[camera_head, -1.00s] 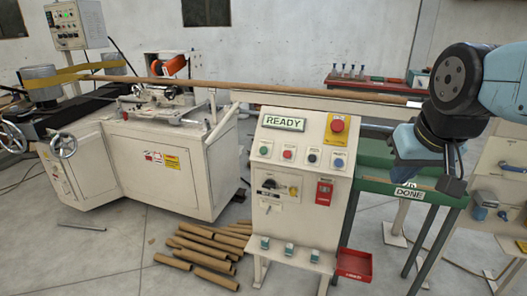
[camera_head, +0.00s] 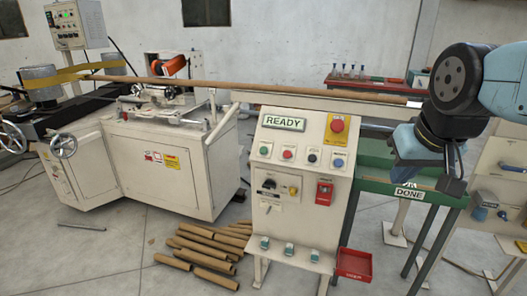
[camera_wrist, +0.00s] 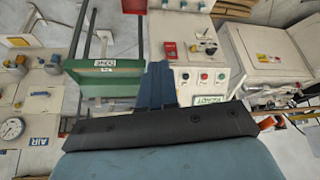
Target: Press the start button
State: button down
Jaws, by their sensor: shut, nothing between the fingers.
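The control panel (camera_head: 302,146) stands in the middle of the head view, with a READY sign (camera_head: 283,123) at its upper left. Under the sign is a row of small buttons: a green button (camera_head: 264,150) at the left, then red, black and blue ones. No start label is readable. In the wrist view the panel is upside down, and the green button (camera_wrist: 221,77) is at the right of the row. My gripper (camera_wrist: 159,68) is shut and empty, to the left of the green button there. In the head view my wrist is right of the panel, apart from it.
A red emergency button (camera_head: 337,125) sits at the panel's upper right. A long cardboard tube (camera_head: 270,88) runs behind the panel from the winder (camera_head: 150,150). A green table with a DONE sign (camera_head: 408,195) is at the right. Loose tubes (camera_head: 210,250) lie on the floor.

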jog(key=w+a+f+m+t+y, duration=0.15)
jog(key=w+a, duration=0.25)
jog(key=w, duration=0.5)
jog(key=w+a+f+m+t, duration=0.1)
jog(key=w+a+m, duration=0.15)
jog(key=w, duration=0.65)
jog(key=w+a+f+m+t+y, duration=0.1)
jog(key=w+a+t, duration=0.1)
jog(key=w+a, duration=0.5)
jog(key=w+a+f+m+t+y, duration=0.1)
jog(key=w+a+f+m+y, duration=0.1)
jog(key=w+a+f, duration=0.3)
jog(key=w+a+f+m+t+y, duration=0.2)
jog(key=w+a+f+m, duration=0.2)
jog(key=w+a, duration=0.6)
notch_tip(320, 180, down, 2)
jog(key=shift+w+a+f+m, duration=0.15)
jog(key=shift+w+a+m, duration=0.1)
jog(key=shift+w+m, duration=0.25)
